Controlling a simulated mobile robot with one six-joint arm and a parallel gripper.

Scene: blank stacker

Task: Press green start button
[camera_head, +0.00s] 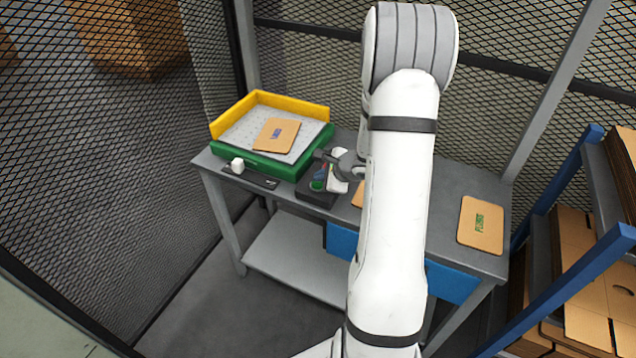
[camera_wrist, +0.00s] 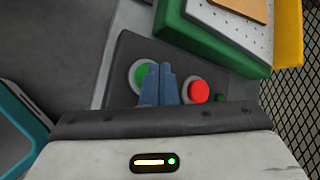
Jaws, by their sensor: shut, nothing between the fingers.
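The green start button (camera_wrist: 141,77) sits in a pale ring on a dark control box in the wrist view. A red button (camera_wrist: 197,91) is on the same box, to its right. My gripper (camera_wrist: 166,70) is shut and empty, with its blue fingers over the box between the two buttons, overlapping the green button's right side. I cannot tell whether the fingertips touch it. In the head view the green button (camera_head: 317,185) shows at the front of the box (camera_head: 318,198), and my gripper (camera_head: 322,157) is above the box's back part.
A green and yellow stacker tray (camera_head: 322,112) holds a cardboard blank (camera_head: 276,135) left of the box. A black strip (camera_head: 262,181) with a white knob lies at the table's front-left. Another blank (camera_head: 480,224) lies at the right. Mesh fencing and a blue-framed rack (camera_head: 570,190) stand around.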

